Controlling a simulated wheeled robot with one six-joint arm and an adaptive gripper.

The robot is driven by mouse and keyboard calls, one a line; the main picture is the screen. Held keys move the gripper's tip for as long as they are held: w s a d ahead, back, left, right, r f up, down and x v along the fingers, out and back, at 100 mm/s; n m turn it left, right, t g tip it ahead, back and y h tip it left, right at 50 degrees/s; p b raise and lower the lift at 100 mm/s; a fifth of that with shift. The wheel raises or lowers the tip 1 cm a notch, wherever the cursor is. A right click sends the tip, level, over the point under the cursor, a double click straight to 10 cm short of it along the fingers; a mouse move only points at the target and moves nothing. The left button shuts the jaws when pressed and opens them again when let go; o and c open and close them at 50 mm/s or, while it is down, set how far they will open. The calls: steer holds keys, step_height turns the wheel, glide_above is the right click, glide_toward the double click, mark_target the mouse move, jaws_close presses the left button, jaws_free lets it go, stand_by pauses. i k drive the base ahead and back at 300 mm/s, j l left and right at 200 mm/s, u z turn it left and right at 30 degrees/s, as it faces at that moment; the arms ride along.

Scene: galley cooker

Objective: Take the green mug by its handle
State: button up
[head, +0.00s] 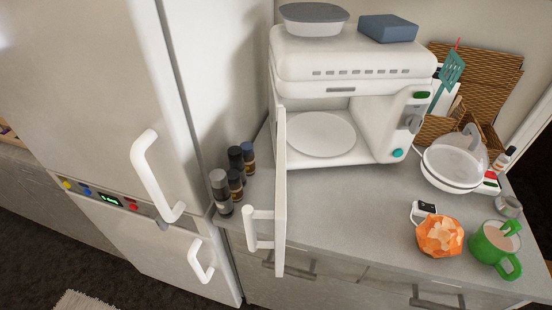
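The green mug (491,245) stands upright on the grey counter at the far right of the head view, close to the front edge. It holds a pale brownish content. Its green handle (513,268) sticks out toward the lower right of the picture, toward the counter's front edge. My gripper is not in view, so I cannot see its state or its place relative to the mug.
A small jar (509,206) and a lidded white pan (454,164) stand behind. The microwave door (280,195) hangs open over the counter.

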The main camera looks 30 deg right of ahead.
mark_target(478, 245)
steer(key=i+j+z, duration=0.3)
steer(key=j, duration=0.25)
steer(key=i+j+z, duration=0.2)
steer(key=z, duration=1.65)
steer(key=k+l, duration=0.15)
steer(key=k, duration=0.2)
steer(key=k+l, duration=0.15)
steer(key=k, duration=0.25)
steer(key=i+u, duration=0.05)
